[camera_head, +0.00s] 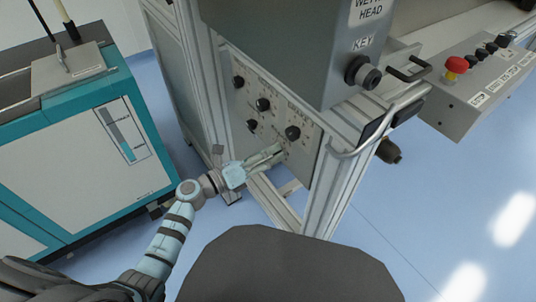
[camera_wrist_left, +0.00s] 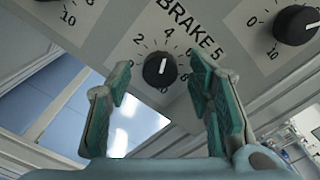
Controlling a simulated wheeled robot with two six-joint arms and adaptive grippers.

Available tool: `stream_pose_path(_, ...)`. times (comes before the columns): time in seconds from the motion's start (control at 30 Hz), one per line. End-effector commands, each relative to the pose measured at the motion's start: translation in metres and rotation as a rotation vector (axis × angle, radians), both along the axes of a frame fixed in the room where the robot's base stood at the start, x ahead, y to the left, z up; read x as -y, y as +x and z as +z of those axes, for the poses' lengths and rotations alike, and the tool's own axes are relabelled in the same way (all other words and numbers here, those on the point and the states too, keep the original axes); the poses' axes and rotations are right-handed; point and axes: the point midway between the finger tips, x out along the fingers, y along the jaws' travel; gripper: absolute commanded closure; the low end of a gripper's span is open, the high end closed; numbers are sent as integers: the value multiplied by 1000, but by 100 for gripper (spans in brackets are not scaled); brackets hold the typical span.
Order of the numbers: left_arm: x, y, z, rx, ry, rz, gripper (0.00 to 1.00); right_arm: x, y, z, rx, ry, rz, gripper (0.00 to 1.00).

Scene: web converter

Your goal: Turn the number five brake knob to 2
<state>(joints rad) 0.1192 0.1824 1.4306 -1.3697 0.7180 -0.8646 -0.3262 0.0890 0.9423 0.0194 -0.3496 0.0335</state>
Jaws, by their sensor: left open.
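The number five brake knob (camera_wrist_left: 160,70) is a round black dial under the label BRAKE 5 (camera_wrist_left: 190,28) in the left wrist view. Its white mark points up, close to the 4 on its printed scale. My left gripper (camera_wrist_left: 162,82) is open, with one green-padded finger on each side of the knob in the picture. I cannot tell whether either finger touches it. In the head view my left gripper (camera_head: 280,152) is at the lower part of the knob panel (camera_head: 272,134) and hides the number five knob. My right gripper is out of view.
Other black knobs (camera_head: 293,132) sit above on the panel, and one (camera_wrist_left: 296,25) shows at the wrist view's upper right. A metal frame and a bent handle (camera_head: 385,122) stand to the right. A teal and white cabinet (camera_head: 75,165) stands left.

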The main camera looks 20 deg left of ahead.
Motion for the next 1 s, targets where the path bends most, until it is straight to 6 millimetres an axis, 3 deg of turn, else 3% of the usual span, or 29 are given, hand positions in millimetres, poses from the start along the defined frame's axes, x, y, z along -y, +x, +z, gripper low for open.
stream_pose_path(0.17, 0, 0, 0, 0, 0, 0, 53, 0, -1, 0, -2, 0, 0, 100)
stream_pose_path(0.47, 0, 0, 0, 0, 0, 0, 99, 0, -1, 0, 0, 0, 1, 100)
stream_pose_path(0.87, -1, -1, 1, -39, -46, 1, 100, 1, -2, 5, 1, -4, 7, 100)
stream_pose_path(1.0, -1, 0, 2, -87, -104, 1, 100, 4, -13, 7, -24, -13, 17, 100)
